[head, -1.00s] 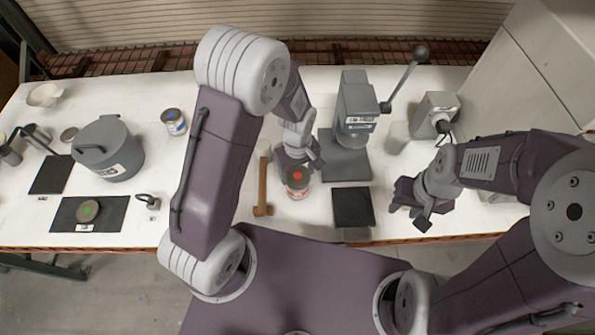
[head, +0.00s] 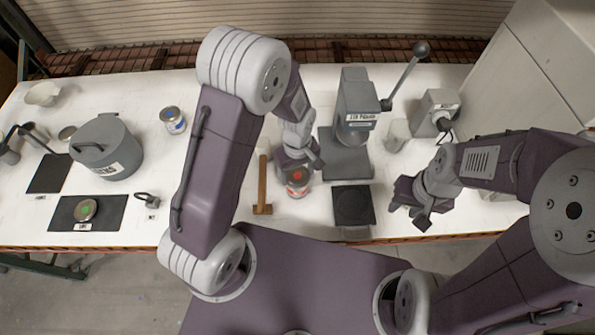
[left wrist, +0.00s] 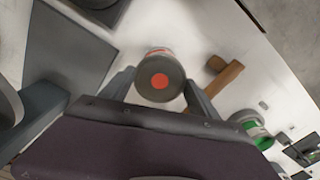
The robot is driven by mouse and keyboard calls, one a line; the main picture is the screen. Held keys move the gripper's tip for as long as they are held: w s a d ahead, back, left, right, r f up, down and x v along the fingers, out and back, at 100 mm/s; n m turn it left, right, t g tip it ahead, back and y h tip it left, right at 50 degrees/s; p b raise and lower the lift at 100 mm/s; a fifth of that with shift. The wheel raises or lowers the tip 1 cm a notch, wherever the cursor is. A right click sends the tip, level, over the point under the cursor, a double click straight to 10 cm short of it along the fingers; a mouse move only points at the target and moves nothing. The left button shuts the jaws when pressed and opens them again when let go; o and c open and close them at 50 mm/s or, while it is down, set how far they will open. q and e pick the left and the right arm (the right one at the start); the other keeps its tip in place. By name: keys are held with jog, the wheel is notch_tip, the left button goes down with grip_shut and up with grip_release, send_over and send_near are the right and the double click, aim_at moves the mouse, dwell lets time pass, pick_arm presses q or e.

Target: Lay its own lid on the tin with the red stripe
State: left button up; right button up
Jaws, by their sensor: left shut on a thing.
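The tin with the red stripe (head: 297,187) stands on the white bench, just left of the grey press. In the left wrist view its red-striped side (left wrist: 157,52) shows behind a round dark lid with a red dot (left wrist: 160,82). My left gripper (left wrist: 158,86) is shut with the lid between its fingertips. The lid lies over the tin's top; I cannot tell whether it touches the rim all round. My left gripper also shows in the head view (head: 296,166). My right gripper (head: 410,202) hangs empty at the right; its jaw gap is unclear.
A brown wooden tool (head: 262,185) lies left of the tin. The press (head: 347,158) and a dark mat (head: 352,190) are at its right. A green-striped tin (left wrist: 255,130) shows in the wrist view. A blue-striped tin (head: 173,121) and grey pot (head: 112,155) stand further left.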

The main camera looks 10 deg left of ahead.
pick_arm(q)
jog(key=shift+f, duration=0.1)
jog(key=o, duration=1.4)
jog(key=shift+c, duration=0.2)
notch_tip(320, 180, up, 9)
jog(key=b, duration=0.1)
